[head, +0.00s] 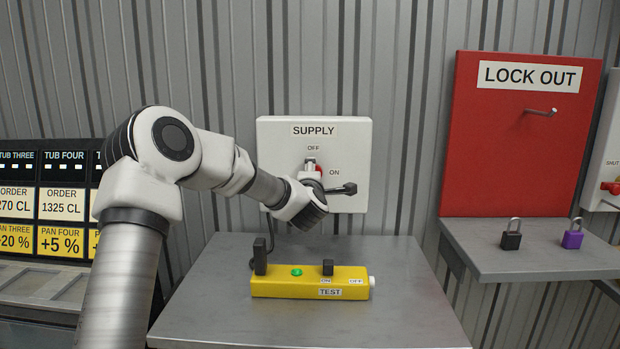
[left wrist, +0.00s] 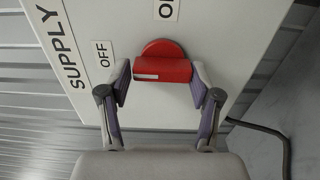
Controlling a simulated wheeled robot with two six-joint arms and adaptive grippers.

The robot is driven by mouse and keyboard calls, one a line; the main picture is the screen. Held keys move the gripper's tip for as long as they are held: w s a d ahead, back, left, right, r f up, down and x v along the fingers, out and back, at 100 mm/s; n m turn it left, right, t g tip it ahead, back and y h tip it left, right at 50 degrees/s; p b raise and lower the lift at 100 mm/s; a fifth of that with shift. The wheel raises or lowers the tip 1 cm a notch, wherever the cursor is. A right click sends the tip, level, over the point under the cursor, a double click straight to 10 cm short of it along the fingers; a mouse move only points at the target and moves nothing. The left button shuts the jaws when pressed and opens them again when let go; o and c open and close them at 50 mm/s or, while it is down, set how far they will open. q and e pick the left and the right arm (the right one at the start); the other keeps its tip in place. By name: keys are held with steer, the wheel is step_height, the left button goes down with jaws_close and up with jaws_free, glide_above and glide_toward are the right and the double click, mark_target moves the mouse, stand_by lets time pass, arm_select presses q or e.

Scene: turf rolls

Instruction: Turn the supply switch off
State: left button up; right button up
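The white supply box (head: 355,145) hangs on the wall, with OFF marked at its top and ON at its right. Its red switch handle (head: 318,168) sits below OFF; in the left wrist view the handle (left wrist: 165,70) lies lengthwise toward the OFF label, its white mark at the OFF end. My left gripper (head: 328,181) is in front of the box. In the left wrist view its fingers (left wrist: 161,85) are spread at either end of the handle, with what looks like a slight gap. The lower part of the switch is hidden in the head view. My right gripper is out of view.
A yellow TEST box (head: 312,283) with a green button stands on the grey table (head: 400,325) below. At right, a red LOCK OUT board (head: 510,150) hangs above a shelf (head: 490,265) with a black padlock (head: 511,240) and a purple padlock (head: 572,239).

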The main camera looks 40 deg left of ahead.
arm_select(q)
steer(key=shift+o, duration=0.7)
steer(key=shift+w+d, duration=0.1)
steer(key=shift+w, duration=0.1)
steer(key=shift+s, duration=0.1)
steer(key=v, duration=1.2)
steer(key=shift+f, duration=0.1)
